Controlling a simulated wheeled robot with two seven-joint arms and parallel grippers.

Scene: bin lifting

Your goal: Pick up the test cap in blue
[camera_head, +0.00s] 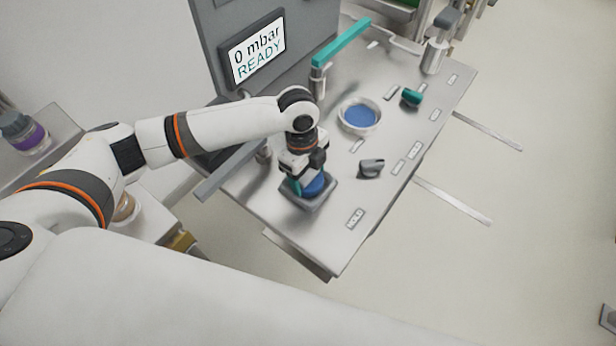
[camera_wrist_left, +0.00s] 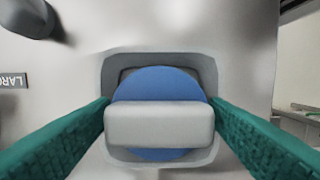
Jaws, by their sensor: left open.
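The blue test cap (camera_wrist_left: 160,84) sits in a grey square holder (camera_wrist_left: 207,72) on the metal bench. It is a blue disc with a light grey bar handle (camera_wrist_left: 158,124) across it. In the head view the cap (camera_head: 315,186) is partly hidden under my left gripper (camera_head: 308,184). The left gripper points down over it. In the left wrist view its two green fingers stand open, one at each end of the grey handle, close to it. I cannot tell whether they touch. My right gripper does not show.
A round fixture (camera_head: 360,116) with a blue inside stands behind on the bench. A grey knob (camera_head: 371,168) and a teal knob (camera_head: 411,97) stand to the right. A teal lever (camera_head: 341,43) and a screen reading "0 mbar READY" (camera_head: 257,49) are at the back.

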